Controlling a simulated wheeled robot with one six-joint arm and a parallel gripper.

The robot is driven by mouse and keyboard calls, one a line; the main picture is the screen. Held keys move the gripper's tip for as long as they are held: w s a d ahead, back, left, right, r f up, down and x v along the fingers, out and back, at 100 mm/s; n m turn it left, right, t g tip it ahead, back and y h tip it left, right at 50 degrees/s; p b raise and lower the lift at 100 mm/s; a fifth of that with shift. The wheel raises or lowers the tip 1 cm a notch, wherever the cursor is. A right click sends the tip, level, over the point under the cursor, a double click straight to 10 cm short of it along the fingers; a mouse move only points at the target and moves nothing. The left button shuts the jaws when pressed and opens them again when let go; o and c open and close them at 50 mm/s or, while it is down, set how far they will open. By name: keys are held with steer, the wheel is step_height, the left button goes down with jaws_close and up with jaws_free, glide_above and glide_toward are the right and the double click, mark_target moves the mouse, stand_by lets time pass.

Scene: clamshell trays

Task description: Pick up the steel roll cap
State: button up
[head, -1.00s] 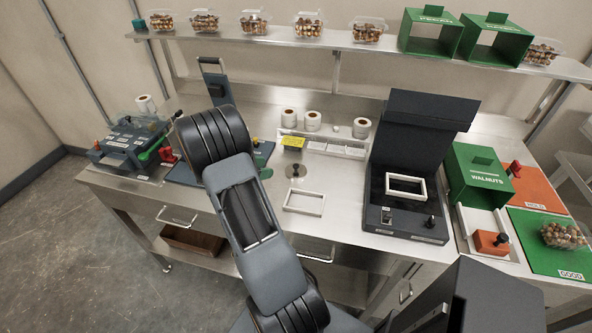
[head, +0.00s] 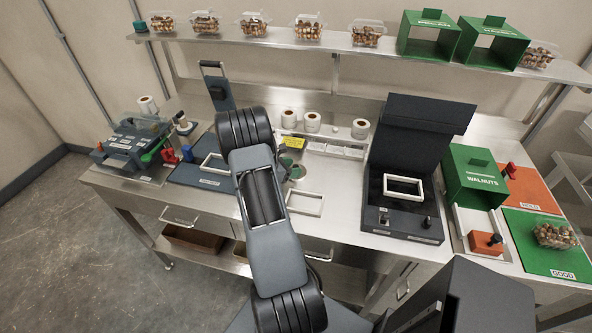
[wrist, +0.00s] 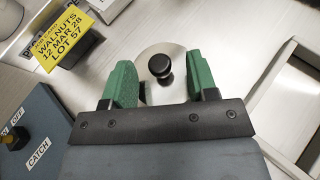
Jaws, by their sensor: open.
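The steel roll cap (wrist: 177,90) is a round, flat steel disc with a black knob (wrist: 159,66) standing on it. It lies on the steel counter. My gripper (wrist: 159,62) is open, with one green finger on each side of the knob in the wrist view. A gap shows between the knob and each finger, and nothing is held. The fingers' height above the cap is hard to tell.
A yellow walnuts job card (wrist: 56,40) stands close to the left finger. A pale rectangular frame (head: 304,202) lies right of the cap. A blue board (head: 190,172) is to the left. White label rolls (head: 312,122) stand behind, and a dark open machine (head: 415,150) is at right.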

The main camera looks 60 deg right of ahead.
steer(key=shift+s+d+f, duration=0.1)
steer(key=shift+d, duration=0.1)
steer(key=shift+c, duration=0.4)
jaws_close()
steer(key=shift+r+b, duration=0.35)
steer(key=shift+r, duration=0.3)
steer(key=w+a+r+b, duration=0.2)
steer(key=w+r+b, duration=0.1)
steer(key=w+r, duration=0.8)
steer(key=w, duration=0.2)
steer(key=shift+w+a+r, duration=0.35)
steer(key=shift+w+r, duration=0.05)
